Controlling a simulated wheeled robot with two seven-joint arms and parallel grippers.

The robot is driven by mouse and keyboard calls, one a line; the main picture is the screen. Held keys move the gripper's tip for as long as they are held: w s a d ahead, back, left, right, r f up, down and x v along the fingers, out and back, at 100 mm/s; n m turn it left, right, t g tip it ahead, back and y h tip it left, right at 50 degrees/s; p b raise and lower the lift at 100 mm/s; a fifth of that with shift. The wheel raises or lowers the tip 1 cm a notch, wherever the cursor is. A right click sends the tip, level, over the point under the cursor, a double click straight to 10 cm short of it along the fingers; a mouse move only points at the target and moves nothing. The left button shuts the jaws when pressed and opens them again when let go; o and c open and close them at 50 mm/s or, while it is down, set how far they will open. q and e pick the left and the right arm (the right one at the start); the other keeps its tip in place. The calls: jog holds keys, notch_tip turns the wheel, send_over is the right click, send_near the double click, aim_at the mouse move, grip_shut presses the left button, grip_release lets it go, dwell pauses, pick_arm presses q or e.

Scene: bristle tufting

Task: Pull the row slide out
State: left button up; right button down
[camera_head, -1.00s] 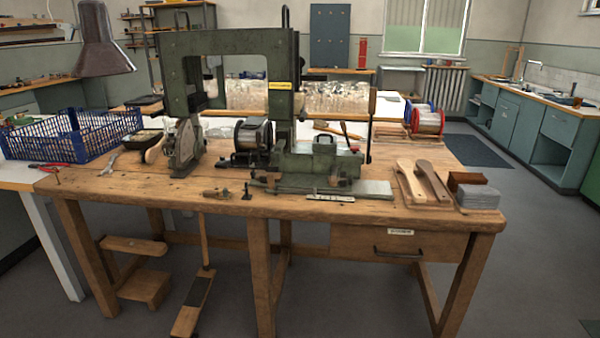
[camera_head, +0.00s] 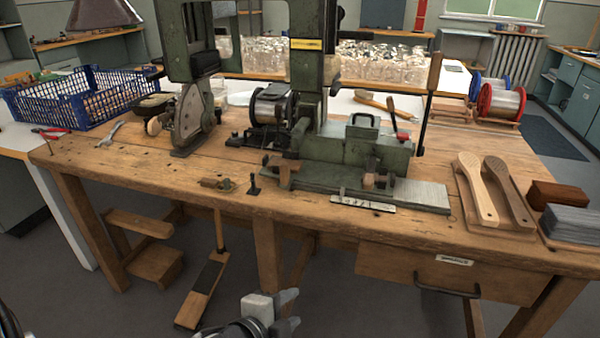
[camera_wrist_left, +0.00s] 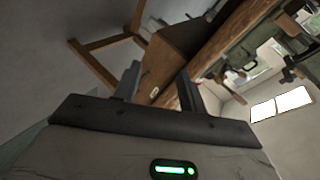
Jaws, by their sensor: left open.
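The green tufting machine (camera_head: 350,145) stands on the wooden bench. Along its front base is a flat grey slide (camera_head: 420,194) with a small wooden knob (camera_head: 375,180), which I take to be the row slide; how far out it sits I cannot tell. A marked metal strip (camera_head: 362,203) lies in front of it. My left gripper (camera_head: 290,311) is low at the bottom of the head view, in front of the bench and apart from the machine. In the left wrist view its two fingers (camera_wrist_left: 158,88) are spread, with nothing between them. My right gripper is not in view.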

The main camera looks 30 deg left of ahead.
pick_arm(q)
jog(key=w+a+r+m+t+y+b, duration=0.2)
jog(key=w+a+r+m+y+b, duration=0.15)
jog(key=w+a+m, duration=0.5)
jog(key=m+t+y+b, duration=0.1)
jog(key=m+t+y, duration=0.15)
jog(key=m, duration=0.75)
send_near(283, 168)
jog(key=shift+t+h, duration=0.25)
jog(key=shift+h, duration=0.05)
jog(key=b+x, duration=0.1)
jog(key=x, duration=0.8)
jog(key=shift+w+a+f, duration=0.2)
jog(key=shift+w+a, duration=0.2)
jog(key=shift+w, duration=0.6)
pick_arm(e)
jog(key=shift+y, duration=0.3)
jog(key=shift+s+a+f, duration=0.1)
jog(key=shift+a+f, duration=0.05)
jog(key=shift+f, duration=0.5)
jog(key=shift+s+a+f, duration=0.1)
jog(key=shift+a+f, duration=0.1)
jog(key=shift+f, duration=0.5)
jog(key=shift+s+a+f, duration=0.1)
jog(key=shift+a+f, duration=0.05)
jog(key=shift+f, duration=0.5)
pick_arm(q)
jog(key=shift+c, duration=0.3)
